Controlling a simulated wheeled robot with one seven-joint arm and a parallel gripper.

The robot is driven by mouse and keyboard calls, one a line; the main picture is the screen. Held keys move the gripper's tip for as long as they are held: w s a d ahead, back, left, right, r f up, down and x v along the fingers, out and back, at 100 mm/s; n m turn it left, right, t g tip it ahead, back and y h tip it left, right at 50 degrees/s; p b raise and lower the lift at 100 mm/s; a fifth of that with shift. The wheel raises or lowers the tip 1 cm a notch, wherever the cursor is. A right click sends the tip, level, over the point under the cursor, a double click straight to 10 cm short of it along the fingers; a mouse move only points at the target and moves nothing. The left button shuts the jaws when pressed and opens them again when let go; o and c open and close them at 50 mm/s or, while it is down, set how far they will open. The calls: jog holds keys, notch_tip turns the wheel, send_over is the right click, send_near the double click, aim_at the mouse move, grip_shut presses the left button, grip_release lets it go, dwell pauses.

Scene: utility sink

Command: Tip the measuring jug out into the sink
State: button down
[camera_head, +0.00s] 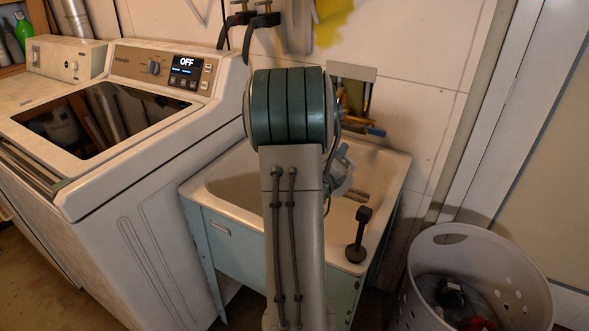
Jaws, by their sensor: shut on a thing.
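The utility sink (385,190) is a pale basin on a light blue cabinet, in the middle of the head view. My own arm, grey with a teal ribbed joint, stands in front of it and hides the middle of the basin. A small pale blue-grey shape shows past the arm's right side, over the basin. I cannot tell whether it is part of my wrist or of the measuring jug. My gripper is hidden behind the arm, and I cannot make out the jug clearly.
A white washing machine (130,200) with a dark glass lid stands left of the sink. A black plunger-like object (361,236) stands on the sink's front right rim. A white laundry basket (520,270) with dark and red cloth stands on the right.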

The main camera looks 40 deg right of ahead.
jog(key=shift+w+a+r+n+t+p, duration=0.1)
jog(key=shift+w+r+n+t+p, duration=0.25)
jog(key=shift+p, duration=0.8)
jog(key=shift+w+a+r+n+t+p, duration=0.15)
jog(key=shift+r+n+p, duration=0.4)
jog(key=shift+p, duration=0.55)
jog(key=shift+f, duration=0.15)
jog(key=shift+w+a+r+n+b, duration=0.25)
jog(key=shift+w+r+n+b, duration=0.45)
jog(key=shift+n, duration=0.3)
jog(key=shift+w+a+r+n+t+b, duration=0.2)
jog(key=shift+w+a+r+n+b, duration=0.1)
jog(key=shift+w+n, duration=0.3)
jog(key=shift+w+a+r+n+t+b, duration=0.2)
jog(key=shift+w+a+n, duration=0.05)
jog(key=shift+w+n, duration=0.3)
jog(key=shift+w+a+r+n+t+y+b, duration=0.1)
jog(key=shift+w+a+r+n+b, duration=0.15)
jog(key=shift+w+n, duration=0.25)
jog(key=shift+w+a+r+n+t+y+b, duration=0.1)
jog(key=shift+w+r+n+b, duration=0.15)
jog(key=shift+w+n, duration=0.25)
jog(key=shift+w+a+r+n+t+y+b, duration=0.15)
jog(key=shift+w+a+n+b, duration=0.15)
jog(key=shift+n, duration=0.25)
